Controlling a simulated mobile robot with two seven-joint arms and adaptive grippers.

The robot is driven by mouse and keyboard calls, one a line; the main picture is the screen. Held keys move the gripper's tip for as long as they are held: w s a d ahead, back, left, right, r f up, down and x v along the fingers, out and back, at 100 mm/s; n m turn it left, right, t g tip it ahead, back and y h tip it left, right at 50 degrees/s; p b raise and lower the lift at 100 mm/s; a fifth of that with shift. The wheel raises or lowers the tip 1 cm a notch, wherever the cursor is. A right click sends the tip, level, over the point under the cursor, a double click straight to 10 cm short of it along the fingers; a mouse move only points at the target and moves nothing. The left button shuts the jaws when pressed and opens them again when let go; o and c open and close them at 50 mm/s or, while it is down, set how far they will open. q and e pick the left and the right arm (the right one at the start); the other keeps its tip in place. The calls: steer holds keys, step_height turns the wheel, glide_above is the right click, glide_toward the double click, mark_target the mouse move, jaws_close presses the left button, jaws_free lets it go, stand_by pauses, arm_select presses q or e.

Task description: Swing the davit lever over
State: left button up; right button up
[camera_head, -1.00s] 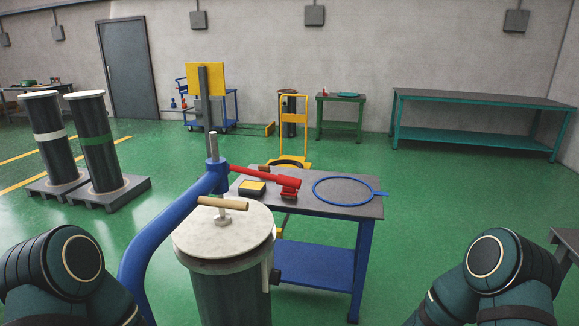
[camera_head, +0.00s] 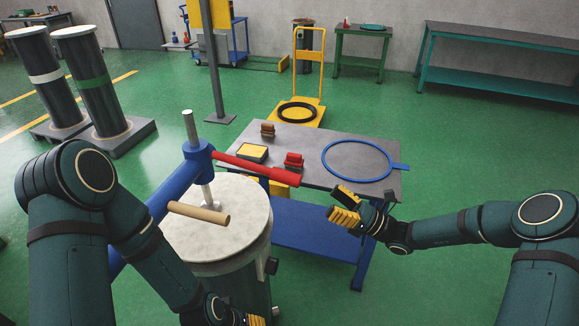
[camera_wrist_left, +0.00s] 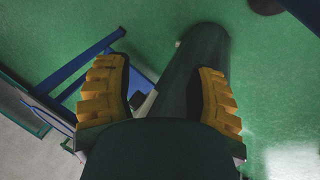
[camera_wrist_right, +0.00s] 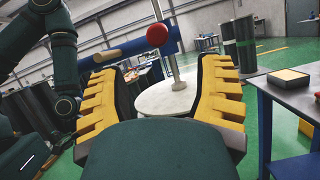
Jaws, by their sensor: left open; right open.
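The davit lever is a red bar (camera_head: 255,168) reaching right from the blue davit's collar (camera_head: 197,155), its free end over the work table. Its round red end (camera_wrist_right: 157,35) shows near the top of the right wrist view. The blue davit arm curves beside a dark cylinder with a pale round lid (camera_head: 245,205) and a wooden handle (camera_head: 198,212). My right gripper (camera_head: 345,206) is open and empty, right of the lever's end and apart from it. My left gripper (camera_head: 250,320) is low at the bottom edge, mostly hidden; the left wrist view shows it open and empty (camera_wrist_left: 162,95).
The blue-legged work table (camera_head: 310,150) holds a blue ring (camera_head: 325,163), a yellow-topped box (camera_head: 252,152) and small red and brown blocks. A yellow trolley (camera_head: 322,75) with a black ring stands behind. Two banded cylinders stand at left. Green floor is open at right.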

mark_target(288, 174)
steer(key=x, duration=1.3)
steer(key=shift+s+a+r, duration=0.1)
steer(key=shift+s+a, duration=0.05)
steer(key=shift+a, duration=0.05)
jaws_close()
